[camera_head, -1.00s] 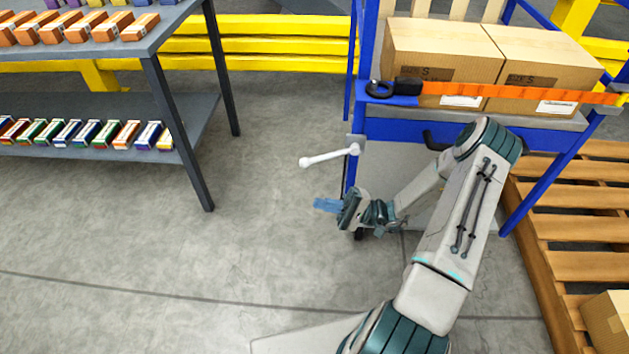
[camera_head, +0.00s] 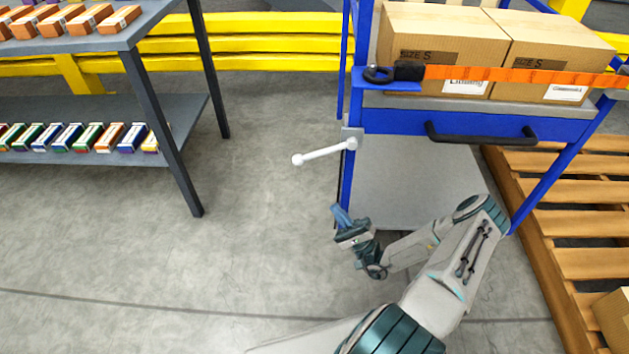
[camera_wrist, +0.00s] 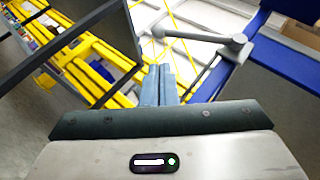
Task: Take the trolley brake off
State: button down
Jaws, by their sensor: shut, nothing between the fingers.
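The blue trolley (camera_head: 470,125) stands at the upper right with cartons on its top deck. A white brake lever (camera_head: 325,152) with round ends sticks out to the left from a grey bracket on its left front post. The lever also shows grey in the wrist view (camera_wrist: 195,35), beyond the fingertips. My gripper (camera_head: 339,213) is below the lever, near the foot of that post, apart from the lever. Its blue fingers (camera_wrist: 160,80) are together, with nothing between them. The trolley's wheels are mostly hidden.
Two cartons (camera_head: 445,45) sit behind an orange strap (camera_head: 520,76). A black handle (camera_head: 480,135) is on the trolley front. A grey shelf (camera_head: 110,150) with small boxes stands left, and a wooden pallet (camera_head: 575,215) lies right. The floor (camera_head: 250,200) between shelf and trolley is clear.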

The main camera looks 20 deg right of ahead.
aim_at(323, 152)
jog(key=b+x, duration=0.3)
jog(key=x, duration=1.1)
jog(key=shift+s+a, duration=0.1)
